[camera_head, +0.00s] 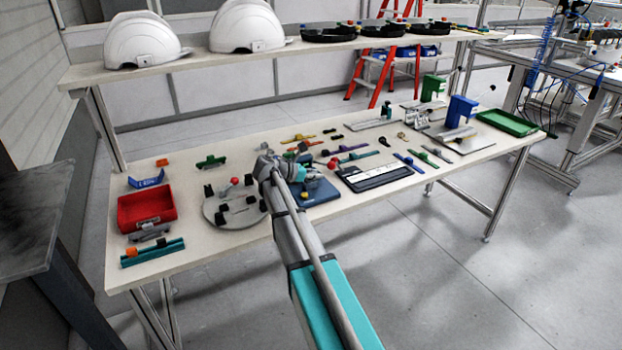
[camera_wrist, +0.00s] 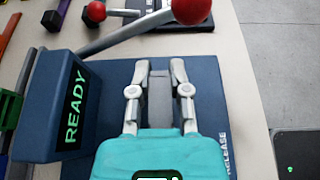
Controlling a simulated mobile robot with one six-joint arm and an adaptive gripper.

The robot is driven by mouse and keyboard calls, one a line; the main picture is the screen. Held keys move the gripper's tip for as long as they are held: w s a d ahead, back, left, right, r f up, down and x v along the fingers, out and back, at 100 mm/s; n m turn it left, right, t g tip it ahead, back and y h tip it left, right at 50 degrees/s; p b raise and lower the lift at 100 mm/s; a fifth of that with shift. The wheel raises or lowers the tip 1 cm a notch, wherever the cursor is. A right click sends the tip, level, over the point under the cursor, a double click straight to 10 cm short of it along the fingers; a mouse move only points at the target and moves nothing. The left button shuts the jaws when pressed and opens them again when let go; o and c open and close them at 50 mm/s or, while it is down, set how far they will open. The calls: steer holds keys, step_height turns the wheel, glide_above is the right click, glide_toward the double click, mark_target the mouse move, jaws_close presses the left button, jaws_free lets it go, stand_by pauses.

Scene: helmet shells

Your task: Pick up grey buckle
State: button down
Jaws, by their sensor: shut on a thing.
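The grey buckle (camera_wrist: 160,98) is a small grey block between my fingers in the wrist view. My gripper (camera_wrist: 160,68) is shut on it, one finger along each side, over a dark blue plate marked RELEASE (camera_wrist: 208,110). I cannot tell whether the buckle still touches the plate. In the camera_head view my gripper (camera_head: 311,176) is over the blue fixture (camera_head: 322,194) near the table's front edge, and the buckle cannot be made out there.
A blue READY display (camera_wrist: 70,105) stands close left of my gripper. A lever with a red ball (camera_wrist: 191,10) lies just beyond my fingertips. A round grey plate (camera_head: 235,215), red bin (camera_head: 120,217) and black tray (camera_head: 350,184) are nearby. White helmets (camera_head: 142,40) rest on the upper shelf.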

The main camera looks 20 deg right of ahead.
steer(key=shift+r, duration=0.15)
step_height(320, 180, up, 2)
steer(key=shift+r+p, duration=0.1)
steer(key=shift+p, duration=1.15)
steer(key=s+r+p, duration=1)
steer(key=s, duration=0.4)
steer(key=shift+a+r, duration=0.25)
steer(key=shift+a, duration=0.15)
